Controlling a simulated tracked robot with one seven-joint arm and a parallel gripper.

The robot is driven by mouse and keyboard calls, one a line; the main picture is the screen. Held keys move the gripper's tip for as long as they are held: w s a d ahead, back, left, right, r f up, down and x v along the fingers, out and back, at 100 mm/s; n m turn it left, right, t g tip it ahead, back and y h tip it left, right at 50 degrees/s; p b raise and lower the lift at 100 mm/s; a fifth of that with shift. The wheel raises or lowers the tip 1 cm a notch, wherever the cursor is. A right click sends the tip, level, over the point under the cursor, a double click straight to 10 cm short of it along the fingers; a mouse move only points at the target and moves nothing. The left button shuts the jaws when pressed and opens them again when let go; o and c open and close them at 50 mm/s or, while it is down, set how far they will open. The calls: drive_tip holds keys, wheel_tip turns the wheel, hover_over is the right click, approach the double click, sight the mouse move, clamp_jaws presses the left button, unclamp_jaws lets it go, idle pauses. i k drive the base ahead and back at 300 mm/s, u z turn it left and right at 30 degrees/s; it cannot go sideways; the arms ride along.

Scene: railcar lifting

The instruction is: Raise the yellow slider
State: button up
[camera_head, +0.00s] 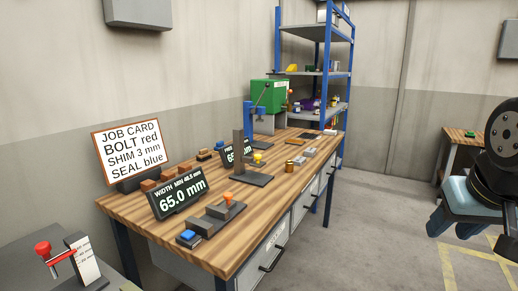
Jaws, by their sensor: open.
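The yellow slider (257,158) is a small yellow piece low beside the upright dark grey post (238,155) of a stand on the wooden workbench. The stand has a flat dark base (253,179). Whether the slider touches the post is too small to tell. My gripper (450,228) is at the far right, with blue fingers pointing down, open and empty. It is well apart from the stand, over the floor beyond the bench's right side. Part of it is cut off by the picture edge.
On the wooden bench (135,210) stand a 65.0 mm display (180,192), a fixture with an orange knob (228,199), a blue press (248,120) and several small parts. A job card (130,150) stands at left. Blue shelving (327,70) stands behind. The floor between bench and gripper is clear.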

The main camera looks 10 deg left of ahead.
sight(257, 163)
drive_tip(key=u, duration=0.05)
drive_tip(key=i, duration=1.4)
drive_tip(key=u, duration=0.1)
